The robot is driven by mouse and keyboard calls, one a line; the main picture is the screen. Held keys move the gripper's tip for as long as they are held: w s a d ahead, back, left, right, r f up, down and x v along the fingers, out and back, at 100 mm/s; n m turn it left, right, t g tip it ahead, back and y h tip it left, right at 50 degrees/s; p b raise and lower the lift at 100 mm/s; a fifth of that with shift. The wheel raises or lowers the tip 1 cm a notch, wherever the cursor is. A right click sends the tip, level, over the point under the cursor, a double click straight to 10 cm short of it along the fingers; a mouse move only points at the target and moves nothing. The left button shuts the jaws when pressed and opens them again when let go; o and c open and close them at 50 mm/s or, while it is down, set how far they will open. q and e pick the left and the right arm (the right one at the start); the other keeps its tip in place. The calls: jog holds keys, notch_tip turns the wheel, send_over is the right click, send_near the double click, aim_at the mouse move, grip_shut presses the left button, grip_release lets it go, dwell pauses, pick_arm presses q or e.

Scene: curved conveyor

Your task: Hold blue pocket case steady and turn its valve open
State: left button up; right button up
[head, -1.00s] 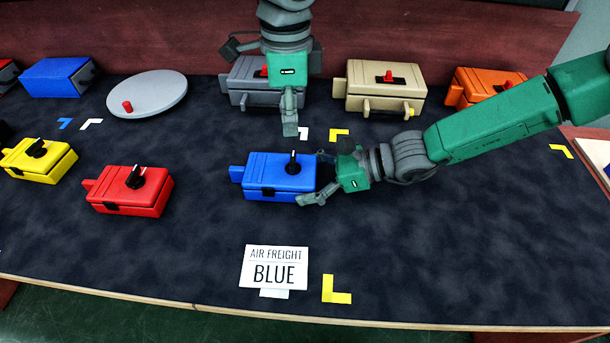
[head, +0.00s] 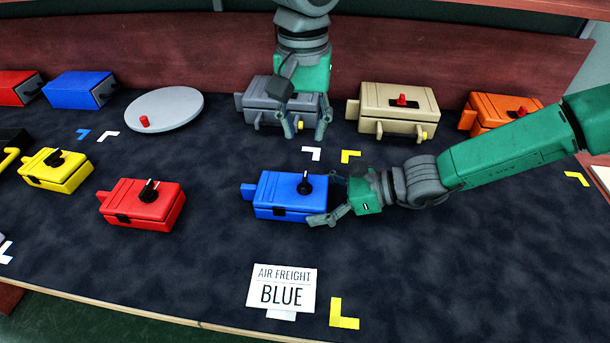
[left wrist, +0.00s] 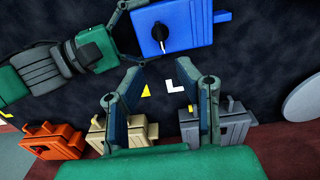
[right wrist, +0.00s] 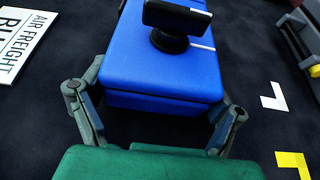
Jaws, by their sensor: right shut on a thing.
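The blue pocket case (head: 285,205) sits on the dark table, with a black valve knob (head: 305,184) with a white mark on its lid. My right gripper (head: 330,203) is shut on the case's right end, one finger on each side. My left gripper (head: 306,131) is open and empty, pointing down behind the case, apart from the knob. The left wrist view shows its spread fingers (left wrist: 160,72) with the knob (left wrist: 158,33) beyond them.
A grey case (head: 262,95) stands right behind my left gripper. Tan (head: 398,108) and orange (head: 490,111) cases stand to its right. A red case (head: 142,205) is left of the blue one. A sign reading AIR FREIGHT BLUE (head: 282,289) stands in front. The table front is mostly clear.

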aim_at(305, 179)
pick_arm(q)
notch_tip(305, 179, down, 12)
jog(key=shift+r, duration=0.1)
dwell(0.4)
grip_shut()
